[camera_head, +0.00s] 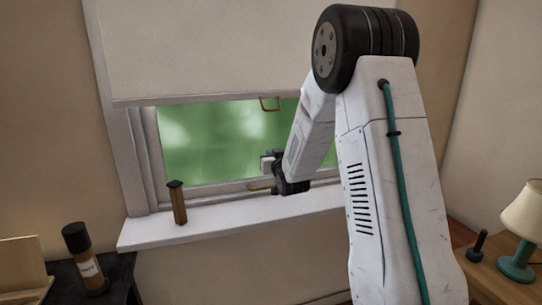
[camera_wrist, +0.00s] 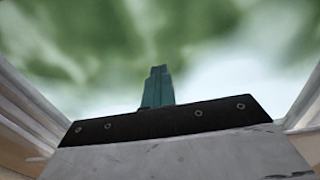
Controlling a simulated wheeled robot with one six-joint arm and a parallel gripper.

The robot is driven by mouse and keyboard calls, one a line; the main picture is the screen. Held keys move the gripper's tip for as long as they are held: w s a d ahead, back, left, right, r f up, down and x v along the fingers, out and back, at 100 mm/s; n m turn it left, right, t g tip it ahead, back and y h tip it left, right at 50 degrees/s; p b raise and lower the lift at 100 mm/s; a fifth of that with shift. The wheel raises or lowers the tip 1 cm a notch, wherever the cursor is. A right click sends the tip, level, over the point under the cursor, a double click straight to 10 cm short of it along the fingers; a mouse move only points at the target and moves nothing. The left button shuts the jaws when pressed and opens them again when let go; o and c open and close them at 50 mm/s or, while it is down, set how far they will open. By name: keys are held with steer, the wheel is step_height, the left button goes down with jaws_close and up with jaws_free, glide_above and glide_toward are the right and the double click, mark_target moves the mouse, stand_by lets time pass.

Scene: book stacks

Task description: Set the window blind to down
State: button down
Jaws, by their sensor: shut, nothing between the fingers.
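The window blind (camera_head: 210,50) is a pale cream sheet covering the upper part of the window, with its bottom bar level with the top of the exposed pane. Green glass (camera_head: 205,140) shows below the blind. My gripper (camera_head: 267,163) is shut and empty, below the handle and apart from it, in front of the lower pane. In the wrist view its teal fingers (camera_wrist: 157,88) are together against the blurred green pane. The handle is not visible in the wrist view.
A brown upright block (camera_head: 178,204) stands on the white sill (camera_head: 190,230), left of my gripper. A dark-capped bottle (camera_head: 86,258) stands on a dark table at lower left. A lamp (camera_head: 525,220) stands on a wooden surface at right. The sill's middle is mostly clear.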

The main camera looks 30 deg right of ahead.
steer(key=c, duration=0.7)
jaws_free()
steer(key=shift+c, duration=0.2)
steer(key=v, duration=0.8)
steer(key=shift+w, duration=0.1)
